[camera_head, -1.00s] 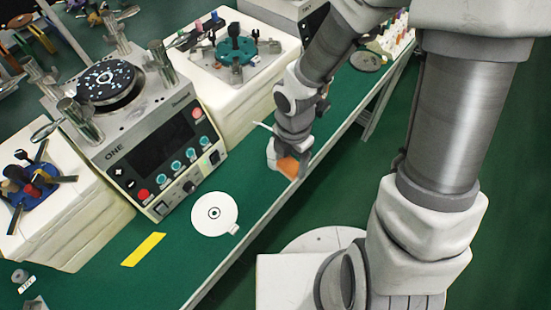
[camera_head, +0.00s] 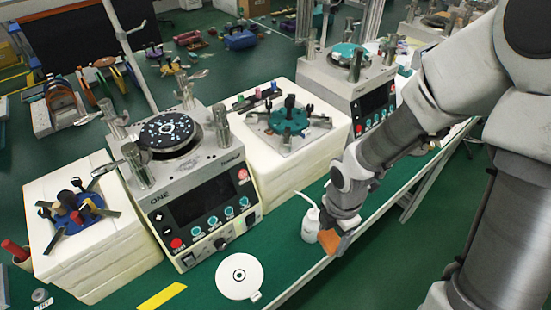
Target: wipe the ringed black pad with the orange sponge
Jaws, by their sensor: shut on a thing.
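The black round pad (camera_head: 170,132), flecked with white and set in a metal ring, sits on top of the machine marked ONE (camera_head: 188,190), left of centre. My gripper (camera_head: 335,236) is low over the front edge of the green bench, right of that machine. It is shut on the orange sponge (camera_head: 329,243), which shows only in part below it. The fingers are small and partly hidden. Gripper and sponge are well apart from the pad.
A white spouted bottle (camera_head: 311,226) stands close to the left of my gripper. White blocks with clamp fixtures (camera_head: 288,135) flank the machine, and metal posts (camera_head: 222,127) rise around its pad. A white disc (camera_head: 240,276) and yellow strip (camera_head: 162,296) lie on the bench.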

